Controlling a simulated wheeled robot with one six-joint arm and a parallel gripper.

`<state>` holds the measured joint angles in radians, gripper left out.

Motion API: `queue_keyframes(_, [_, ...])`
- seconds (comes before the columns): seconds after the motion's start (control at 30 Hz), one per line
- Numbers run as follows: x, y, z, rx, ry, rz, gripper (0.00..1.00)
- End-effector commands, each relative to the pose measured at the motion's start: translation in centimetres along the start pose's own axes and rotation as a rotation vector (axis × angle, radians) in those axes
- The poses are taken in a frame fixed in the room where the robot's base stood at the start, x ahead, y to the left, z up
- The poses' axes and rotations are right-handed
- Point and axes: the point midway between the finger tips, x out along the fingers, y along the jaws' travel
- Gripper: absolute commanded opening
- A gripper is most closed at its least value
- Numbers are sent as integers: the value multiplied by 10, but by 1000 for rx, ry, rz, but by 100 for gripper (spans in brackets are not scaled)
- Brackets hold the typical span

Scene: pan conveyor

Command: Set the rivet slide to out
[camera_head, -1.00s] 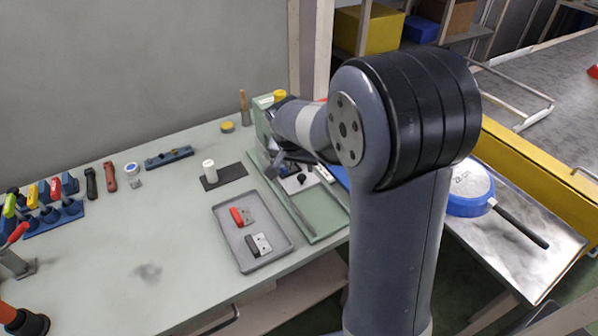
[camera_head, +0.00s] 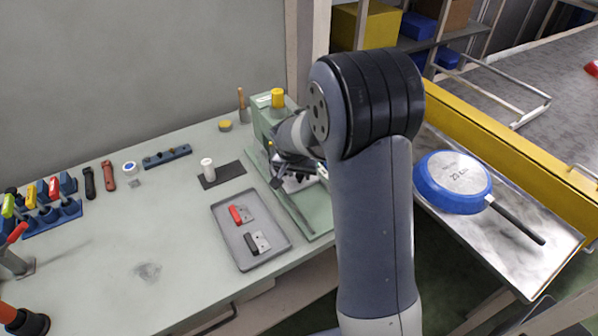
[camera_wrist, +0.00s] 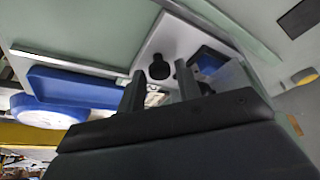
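The green press fixture (camera_head: 262,122) with a yellow cap stands at the back right of the bench, on a green base plate (camera_head: 318,221). In the wrist view, a black round knob (camera_wrist: 159,68) stands on a pale plate (camera_wrist: 178,38); I take it for the rivet slide's knob, but its in or out setting cannot be read. My gripper (camera_wrist: 159,82) has its two fingers apart, one on each side of the knob's line, with nothing seen held. Whether they reach around the knob cannot be told. In the head view my arm largely hides the gripper and slide.
A grey tray (camera_head: 222,229) holds a red and a black handle piece. A dark mat (camera_head: 230,172) carries a white cylinder. A blue pan (camera_head: 452,206) lies upside down on the metal table at right. The bench's front left is mostly clear.

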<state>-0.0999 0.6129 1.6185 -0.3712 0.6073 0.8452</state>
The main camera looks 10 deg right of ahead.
Motion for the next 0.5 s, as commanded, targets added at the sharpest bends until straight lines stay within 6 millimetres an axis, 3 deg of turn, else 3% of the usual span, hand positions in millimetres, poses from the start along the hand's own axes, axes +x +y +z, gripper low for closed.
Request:
queue_keyframes(0.37, [0,0,0,0,0,0,1])
queue_keyframes(0.5, [0,0,0,0,0,0,0])
